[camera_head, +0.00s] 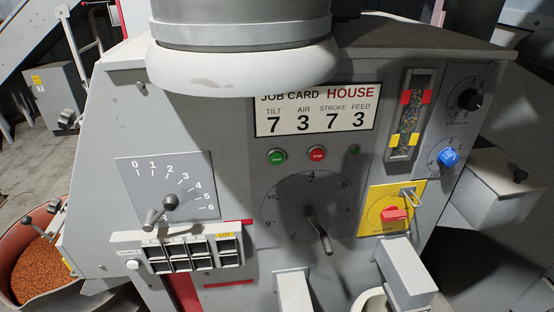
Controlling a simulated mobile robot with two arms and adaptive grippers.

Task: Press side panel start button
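A green round button (277,156) sits on the grey front panel (230,125) of the machine, below the job card. Its label is too small to read surely, but it looks like START. A red button (317,154) marked STOP is just right of it. A smaller green round button or lamp (354,150) is farther right. I cannot tell whether this panel is the side panel. Neither of my grippers shows in the head view, and nothing touches the buttons.
A job card (318,109) reads tilt 7, air 3, stroke 7, feed 3. Levered dials (190,180) (311,200), a blue knob (449,157) and a red switch on a yellow plate (394,214) surround the buttons. White boxes (405,268) jut out below. A red-rimmed bin (40,270) holds orange granules.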

